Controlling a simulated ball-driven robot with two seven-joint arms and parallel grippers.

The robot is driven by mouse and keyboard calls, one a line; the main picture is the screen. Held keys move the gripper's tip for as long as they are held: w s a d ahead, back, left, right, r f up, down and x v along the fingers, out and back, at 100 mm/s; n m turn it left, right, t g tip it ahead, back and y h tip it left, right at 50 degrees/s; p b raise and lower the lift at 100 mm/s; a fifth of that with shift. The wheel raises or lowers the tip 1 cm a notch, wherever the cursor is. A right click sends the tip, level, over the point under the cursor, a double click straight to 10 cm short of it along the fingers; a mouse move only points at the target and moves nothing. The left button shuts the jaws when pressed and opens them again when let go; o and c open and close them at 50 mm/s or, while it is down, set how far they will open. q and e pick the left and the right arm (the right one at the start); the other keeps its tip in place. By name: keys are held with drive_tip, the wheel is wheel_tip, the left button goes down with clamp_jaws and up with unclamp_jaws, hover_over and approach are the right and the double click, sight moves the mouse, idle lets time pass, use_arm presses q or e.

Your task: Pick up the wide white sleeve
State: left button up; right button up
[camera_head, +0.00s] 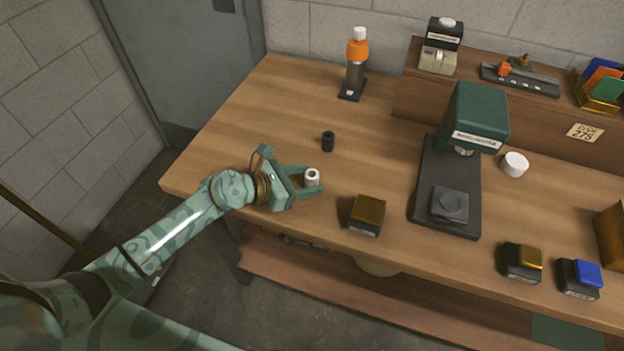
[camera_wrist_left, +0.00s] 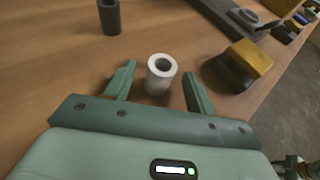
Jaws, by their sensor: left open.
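The white sleeve (camera_head: 312,177) is a short hollow cylinder standing upright on the wooden table near its front left edge. In the left wrist view the white sleeve (camera_wrist_left: 160,74) stands between the fingertips, with a gap to each finger. My left gripper (camera_head: 308,181) is open around it, low over the table; it also shows in the left wrist view (camera_wrist_left: 158,82). A narrower-looking black sleeve (camera_head: 328,141) stands upright behind it, also in the left wrist view (camera_wrist_left: 109,16). My right gripper is not in view.
A box with a brown-gold top (camera_head: 367,215) stands to the right of the gripper. A dark green press (camera_head: 462,160) stands further right. An orange and grey bottle-like part (camera_head: 355,65) stands at the back. The table's left area is clear.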

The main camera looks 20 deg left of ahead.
use_arm(q)
drive_tip(key=shift+x, duration=1.1)
drive_tip(key=c, duration=1)
drive_tip(key=shift+a, duration=0.1)
drive_tip(key=shift+c, duration=0.2)
